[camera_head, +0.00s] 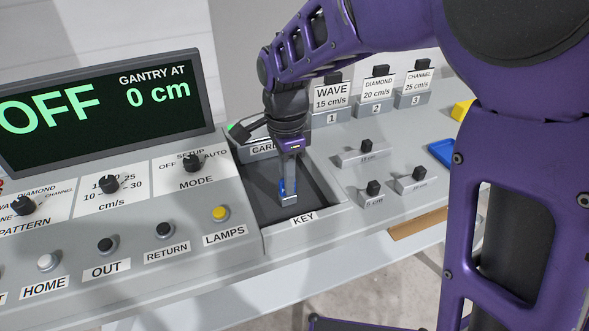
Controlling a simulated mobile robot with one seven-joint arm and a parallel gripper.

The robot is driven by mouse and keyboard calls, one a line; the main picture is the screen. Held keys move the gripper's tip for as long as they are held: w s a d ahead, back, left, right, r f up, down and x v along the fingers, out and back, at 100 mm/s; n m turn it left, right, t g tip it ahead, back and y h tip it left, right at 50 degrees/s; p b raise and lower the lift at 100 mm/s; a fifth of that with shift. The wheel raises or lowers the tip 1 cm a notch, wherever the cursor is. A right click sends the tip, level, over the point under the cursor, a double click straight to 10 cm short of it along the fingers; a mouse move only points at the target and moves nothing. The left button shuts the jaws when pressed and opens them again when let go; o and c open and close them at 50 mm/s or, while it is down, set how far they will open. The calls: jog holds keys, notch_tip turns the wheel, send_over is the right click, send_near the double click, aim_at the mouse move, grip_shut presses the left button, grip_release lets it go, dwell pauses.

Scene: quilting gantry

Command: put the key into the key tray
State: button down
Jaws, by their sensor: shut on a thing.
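My gripper (290,192) points down over the key tray (318,208), a dark-floored recess with a grey rim and a "KEY" label at its front. The key is inside the tray's outline in the picture. I cannot tell whether it touches the tray floor. The rest of the key is hidden by the fingers.
A display (100,108) reads "OFF" and "0 cm". Knobs and buttons, including the yellow lamps button (220,213), lie left of the tray. Labelled blocks (375,100) stand behind. Small knobbed blocks (373,192) and a blue item (441,152) lie to the right.

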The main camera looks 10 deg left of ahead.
jog(key=shift+r, duration=0.2)
dwell(0.4)
jog(key=shift+r+p, duration=1.55)
jog(key=shift+r, duration=0.1)
